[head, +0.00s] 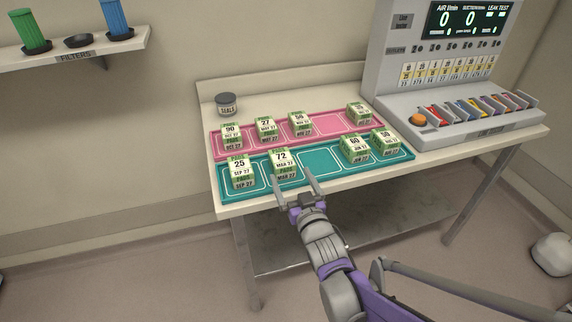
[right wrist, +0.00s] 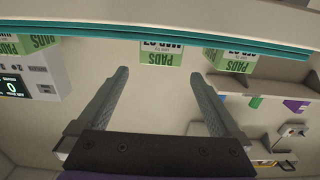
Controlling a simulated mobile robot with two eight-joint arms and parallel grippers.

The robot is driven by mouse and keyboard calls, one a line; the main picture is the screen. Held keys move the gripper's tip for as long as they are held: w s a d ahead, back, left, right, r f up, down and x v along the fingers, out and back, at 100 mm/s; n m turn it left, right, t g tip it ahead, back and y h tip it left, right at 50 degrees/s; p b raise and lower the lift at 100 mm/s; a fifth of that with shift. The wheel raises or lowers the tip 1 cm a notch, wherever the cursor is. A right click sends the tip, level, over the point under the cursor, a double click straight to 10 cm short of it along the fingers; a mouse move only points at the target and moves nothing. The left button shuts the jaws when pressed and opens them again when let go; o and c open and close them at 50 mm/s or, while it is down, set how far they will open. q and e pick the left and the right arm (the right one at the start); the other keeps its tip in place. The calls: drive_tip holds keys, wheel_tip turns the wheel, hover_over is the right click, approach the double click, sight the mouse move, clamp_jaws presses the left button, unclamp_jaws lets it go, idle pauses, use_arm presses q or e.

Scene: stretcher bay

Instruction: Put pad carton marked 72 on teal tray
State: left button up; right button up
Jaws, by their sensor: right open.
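The pad carton marked 72 (head: 281,162) is a white and green box standing upright in the second compartment from the left of the teal tray (head: 318,172). My right gripper (head: 292,179) is open and empty at the tray's front edge, just in front of this carton. In the right wrist view, which looks upside down, a carton face reading PADS (right wrist: 160,53) shows beyond and between the open fingers (right wrist: 160,74), apart from them. The teal tray's edge (right wrist: 120,36) runs above it. My left gripper is not in view.
Carton 25 (head: 240,171) stands left of carton 72; cartons 60 (head: 354,149) and 50 (head: 384,141) stand to its right. The teal compartment between 72 and 60 is empty. The pink tray (head: 328,124) with several cartons lies behind. A jar (head: 227,105) and tester (head: 445,115) flank the trays.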

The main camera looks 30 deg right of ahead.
drive_tip(key=s+a+f+n+g+y, duration=0.1)
drive_tip(key=s+a+f+g+y, duration=0.1)
drive_tip(key=s+a+f+g, duration=0.4)
drive_tip(key=s+a+f+n+g+y, duration=0.1)
drive_tip(key=s+a+f+g, duration=0.5)
drive_tip(key=s, duration=0.9)
drive_tip(key=shift+s+a+f+n+g+y, duration=0.3)
drive_tip(key=shift+s+a+f+n+y, duration=0.15)
drive_tip(key=shift+f+y, duration=0.35)
